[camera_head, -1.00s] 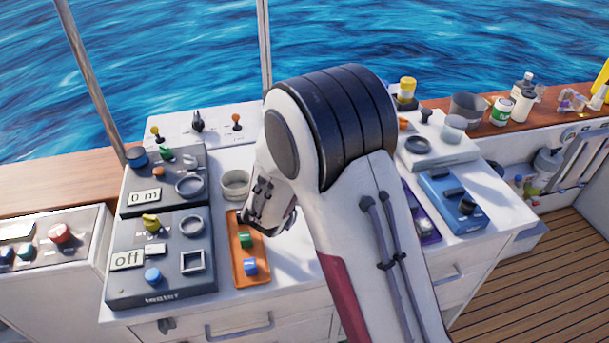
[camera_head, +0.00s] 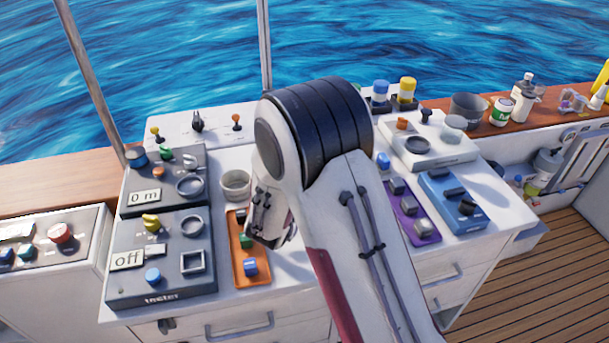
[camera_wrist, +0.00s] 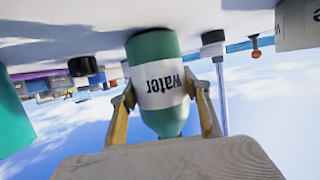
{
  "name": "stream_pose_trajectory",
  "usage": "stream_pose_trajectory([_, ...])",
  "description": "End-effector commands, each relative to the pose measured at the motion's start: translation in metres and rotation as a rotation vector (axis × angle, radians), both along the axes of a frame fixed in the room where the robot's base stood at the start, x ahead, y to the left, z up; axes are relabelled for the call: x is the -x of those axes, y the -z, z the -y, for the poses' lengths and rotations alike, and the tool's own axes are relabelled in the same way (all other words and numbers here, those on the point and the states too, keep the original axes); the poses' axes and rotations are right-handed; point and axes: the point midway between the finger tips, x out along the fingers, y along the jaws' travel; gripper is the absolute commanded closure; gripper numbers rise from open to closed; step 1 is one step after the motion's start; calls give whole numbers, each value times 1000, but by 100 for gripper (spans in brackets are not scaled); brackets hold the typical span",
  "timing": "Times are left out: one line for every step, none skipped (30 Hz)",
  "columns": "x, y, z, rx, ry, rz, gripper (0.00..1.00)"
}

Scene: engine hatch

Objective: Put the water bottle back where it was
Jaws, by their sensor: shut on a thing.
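The water bottle (camera_wrist: 153,48) is green with a white label reading "water", which appears upside down in the wrist view. My gripper (camera_wrist: 165,98) is shut on it, with one finger on each side near the label. The bottle's wide end is close to the white surface at the top of that view; I cannot tell whether it touches. In the head view my gripper (camera_head: 268,218) is above the orange tray's area, and the bottle is not visible there.
The orange tray (camera_head: 238,272) holds a green and a blue block. A grey ring-like cup (camera_head: 236,185) stands behind it. Grey control panels (camera_head: 165,275) lie to the left. A purple tray (camera_head: 424,232) and a blue panel (camera_head: 452,205) lie to the right.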

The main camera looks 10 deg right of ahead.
Motion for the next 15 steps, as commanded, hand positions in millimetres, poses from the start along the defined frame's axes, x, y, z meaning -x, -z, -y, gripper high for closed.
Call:
stream_pose_trajectory([0,-1,0,0,0,2,84])
stream_pose_trajectory([0,-1,0,0,0,2,84])
stream_pose_trajectory([0,-1,0,0,0,2,84])
stream_pose_trajectory([0,-1,0,0,0,2,84])
stream_pose_trajectory([0,-1,0,0,0,2,84])
stream_pose_trajectory([0,-1,0,0,0,2,84])
stream_pose_trajectory([0,0,0,0,0,2,84])
stream_pose_trajectory([0,0,0,0,0,1,84])
stream_pose_trajectory([0,1,0,0,0,1,84])
stream_pose_trajectory([0,2,0,0,0,2,84])
stream_pose_trajectory([0,2,0,0,0,2,84])
stream_pose_trajectory([0,3,0,0,0,1,48])
stream_pose_trajectory([0,3,0,0,0,1,40])
stream_pose_trajectory([0,3,0,0,0,1,36])
stream_pose_trajectory([0,3,0,0,0,1,36])
